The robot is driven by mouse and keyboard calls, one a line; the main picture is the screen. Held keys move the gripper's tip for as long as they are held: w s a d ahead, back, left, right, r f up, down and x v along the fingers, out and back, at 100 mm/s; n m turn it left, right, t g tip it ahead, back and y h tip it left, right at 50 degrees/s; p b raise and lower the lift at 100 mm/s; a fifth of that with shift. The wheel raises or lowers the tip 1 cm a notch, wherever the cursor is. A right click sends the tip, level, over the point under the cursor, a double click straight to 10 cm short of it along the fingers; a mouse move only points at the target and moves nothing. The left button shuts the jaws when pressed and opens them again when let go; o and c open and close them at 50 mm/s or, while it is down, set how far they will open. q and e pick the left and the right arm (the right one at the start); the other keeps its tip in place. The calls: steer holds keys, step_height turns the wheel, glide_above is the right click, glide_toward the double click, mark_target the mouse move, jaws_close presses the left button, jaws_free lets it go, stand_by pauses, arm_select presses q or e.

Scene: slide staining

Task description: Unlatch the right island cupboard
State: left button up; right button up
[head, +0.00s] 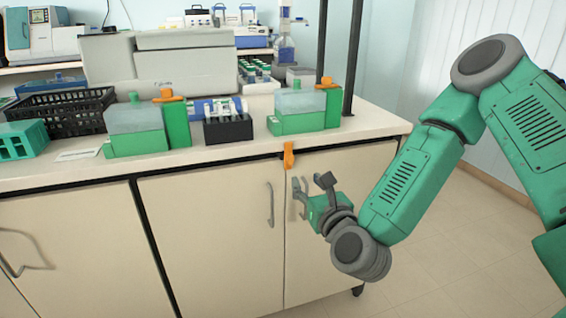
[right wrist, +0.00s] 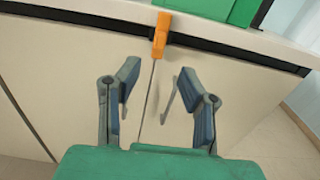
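The right island cupboard has two cream doors, a wide left door (head: 205,240) and a right door (head: 310,270); both look closed. An orange latch (head: 289,155) sits at the top of the seam between them, just under the worktop. The latch also shows upright in the right wrist view (right wrist: 161,35). My right gripper (head: 308,187) is in front of the right door, below the latch. In the right wrist view its two fingers (right wrist: 158,82) are spread with nothing between them, and the latch is beyond and above them. My left gripper is not in view.
A bar handle (head: 270,205) is on the left door; the right door's handle is partly hidden by my fingers. The worktop (head: 375,125) overhangs the doors and carries green-based containers (head: 300,112), a black rack (head: 228,130) and a black basket (head: 62,110). Floor at right is clear.

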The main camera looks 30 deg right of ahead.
mark_target(291, 161)
steer(key=x, duration=0.5)
steer(key=b+x, duration=0.1)
steer(key=x, duration=0.5)
steer(key=shift+w+a, duration=0.1)
steer(key=shift+a, duration=0.1)
steer(key=shift+w+d, duration=0.15)
steer(key=shift+d, duration=0.3)
steer(key=shift+d+f, duration=0.1)
steer(key=shift+c, duration=0.8)
jaws_close()
steer(key=shift+a, duration=0.35)
